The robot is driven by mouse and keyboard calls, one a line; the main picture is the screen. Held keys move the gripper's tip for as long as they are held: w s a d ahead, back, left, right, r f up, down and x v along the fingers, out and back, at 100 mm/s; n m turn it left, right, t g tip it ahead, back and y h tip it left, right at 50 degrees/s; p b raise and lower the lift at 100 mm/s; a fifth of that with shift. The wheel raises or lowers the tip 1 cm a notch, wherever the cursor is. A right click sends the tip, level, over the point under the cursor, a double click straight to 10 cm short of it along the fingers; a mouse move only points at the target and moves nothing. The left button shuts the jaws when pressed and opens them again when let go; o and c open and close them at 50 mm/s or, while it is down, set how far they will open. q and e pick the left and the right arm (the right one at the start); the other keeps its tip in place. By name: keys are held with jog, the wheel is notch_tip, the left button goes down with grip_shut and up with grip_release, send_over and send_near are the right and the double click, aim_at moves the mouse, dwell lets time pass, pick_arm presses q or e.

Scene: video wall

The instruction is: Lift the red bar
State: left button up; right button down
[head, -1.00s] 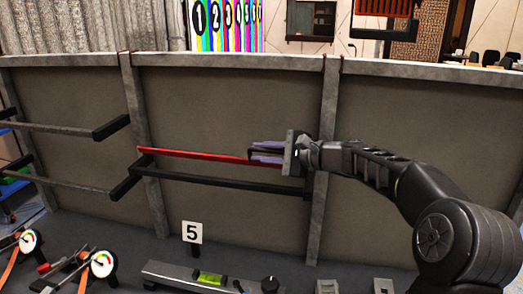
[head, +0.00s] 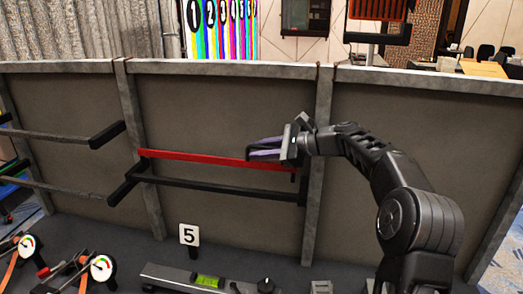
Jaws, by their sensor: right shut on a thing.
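The red bar (head: 200,157) runs nearly level across the middle panel in the head view. My left gripper is not in view.
Grey bars (head: 60,136) on black brackets stick out at the left. A sign with a 5 (head: 189,235), a level tool (head: 207,281) and round gauges (head: 102,267) stand in front, low in the view. The panel wall (head: 420,130) stands behind my right arm.

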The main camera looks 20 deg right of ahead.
jog(key=shift+a+f, duration=0.1)
jog(key=shift+a, duration=0.35)
jog(key=c, duration=1.6)
grip_release()
jog(key=shift+o, duration=0.7)
jog(key=shift+w+a+f, duration=0.1)
jog(key=shift+w+a, duration=0.1)
jog(key=shift+w, duration=0.1)
jog(key=shift+s+d, duration=0.1)
jog(key=shift+d, duration=0.2)
jog(key=shift+s+d, duration=0.25)
jog(key=shift+d, duration=0.15)
jog(key=b+v, duration=0.2)
jog(key=v, duration=0.5)
jog(key=shift+a+r, duration=0.25)
